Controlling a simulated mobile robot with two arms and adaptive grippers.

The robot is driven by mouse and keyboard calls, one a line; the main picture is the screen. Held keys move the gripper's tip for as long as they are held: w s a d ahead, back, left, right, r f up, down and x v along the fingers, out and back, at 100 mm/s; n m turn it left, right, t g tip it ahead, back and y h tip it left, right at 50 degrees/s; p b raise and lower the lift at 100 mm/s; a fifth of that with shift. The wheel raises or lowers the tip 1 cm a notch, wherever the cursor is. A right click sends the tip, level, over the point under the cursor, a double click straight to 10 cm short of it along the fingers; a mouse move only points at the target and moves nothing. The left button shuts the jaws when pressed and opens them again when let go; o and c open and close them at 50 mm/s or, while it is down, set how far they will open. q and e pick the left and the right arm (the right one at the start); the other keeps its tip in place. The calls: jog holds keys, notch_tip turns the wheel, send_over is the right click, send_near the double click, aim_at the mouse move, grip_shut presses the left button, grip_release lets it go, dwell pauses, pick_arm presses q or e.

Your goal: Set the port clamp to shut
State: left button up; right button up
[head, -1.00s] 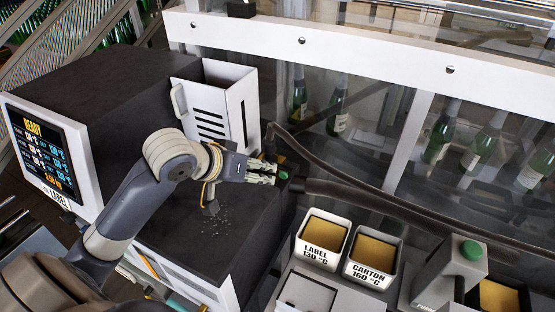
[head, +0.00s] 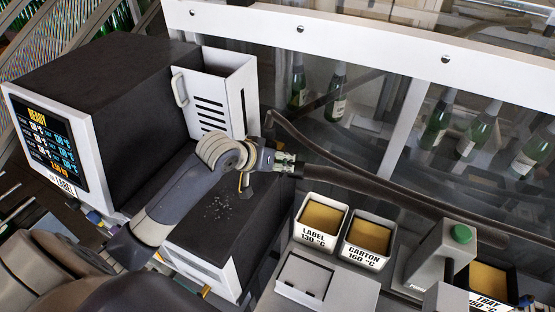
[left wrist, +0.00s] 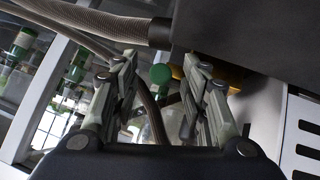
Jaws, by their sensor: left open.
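My left gripper (head: 292,168) is at the side of the dark melter, by the end of a thick dark hose (head: 380,188). In the left wrist view its two fingers (left wrist: 160,100) are open and apart. A round green knob (left wrist: 160,73) shows between and beyond the fingertips, with no finger seen closed on it. It looks like the port clamp's handle, but the clamp itself is mostly hidden, so I cannot tell its setting. The hose (left wrist: 95,20) meets the dark melter body (left wrist: 240,32) through a black collar (left wrist: 160,32). My right gripper is not in view.
The melter (head: 100,80) has a READY screen (head: 45,145) and an open white slotted lid (head: 215,105). LABEL (head: 322,218) and CARTON (head: 368,236) bins stand at right, near a grey box with a green button (head: 461,234). Green bottles (head: 437,125) stand behind clear panels.

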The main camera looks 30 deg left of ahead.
pick_arm(q)
jog(key=shift+c, duration=0.8)
jog(key=shift+a, duration=0.1)
grip_shut()
jog(key=a, duration=0.4)
jog(key=shift+s+f, duration=0.15)
jog(key=shift+a, duration=0.45)
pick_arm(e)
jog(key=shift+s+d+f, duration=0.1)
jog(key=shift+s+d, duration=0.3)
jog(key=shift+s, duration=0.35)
pick_arm(q)
jog(key=shift+d, duration=0.1)
